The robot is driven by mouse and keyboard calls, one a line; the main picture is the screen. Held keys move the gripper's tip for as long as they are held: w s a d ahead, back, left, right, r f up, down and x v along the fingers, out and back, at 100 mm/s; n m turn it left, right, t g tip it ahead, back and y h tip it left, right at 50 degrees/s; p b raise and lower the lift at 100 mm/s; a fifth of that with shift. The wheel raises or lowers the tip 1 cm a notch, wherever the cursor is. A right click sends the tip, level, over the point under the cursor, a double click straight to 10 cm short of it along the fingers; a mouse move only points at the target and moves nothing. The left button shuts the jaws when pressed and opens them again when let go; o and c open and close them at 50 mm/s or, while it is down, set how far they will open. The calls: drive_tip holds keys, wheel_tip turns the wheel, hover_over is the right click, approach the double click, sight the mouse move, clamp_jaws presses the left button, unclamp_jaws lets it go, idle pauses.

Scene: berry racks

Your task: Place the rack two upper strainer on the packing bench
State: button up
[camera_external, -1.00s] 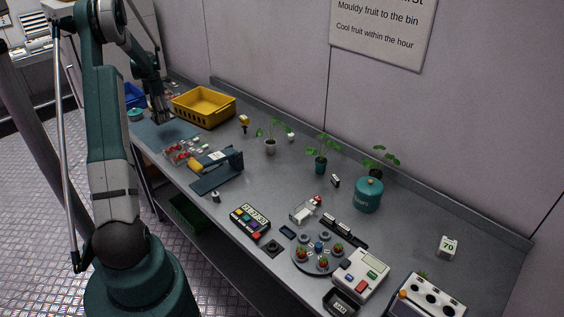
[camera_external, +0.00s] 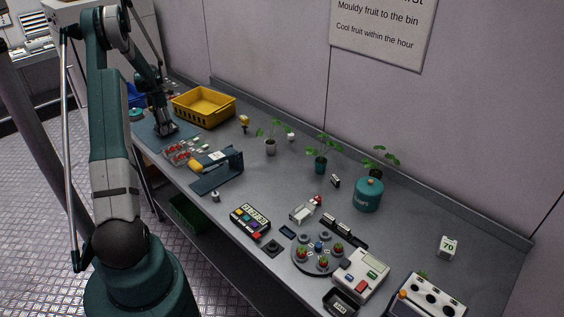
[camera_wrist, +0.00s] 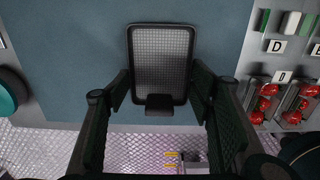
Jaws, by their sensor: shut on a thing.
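A strainer (camera_wrist: 160,62) with a dark rim and pale mesh shows in the wrist view, its tab between my fingers. My gripper (camera_wrist: 160,95) is shut on it. In the external view my gripper (camera_external: 166,132) is low over the blue-grey mat (camera_external: 180,128) at the far left end of the bench (camera_external: 290,180). The strainer is over the mat (camera_wrist: 75,50); I cannot tell if it touches. The strainer is not clear in the external view.
Racks of red berries (camera_wrist: 265,100) with lettered tags stand right of the mat, and a teal round thing (camera_wrist: 8,95) is left of it. A yellow crate (camera_external: 204,106) stands behind. A dark blue stand (camera_external: 217,172) is farther along the bench. The bench's front edge is close.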

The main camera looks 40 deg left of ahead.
drive_tip(key=shift+f, duration=1)
drive_tip(key=shift+f, duration=0.2)
drive_tip(key=o, duration=0.9)
drive_tip(key=shift+r, duration=0.25)
wheel_tip(320, 180, up, 12)
idle(0.5)
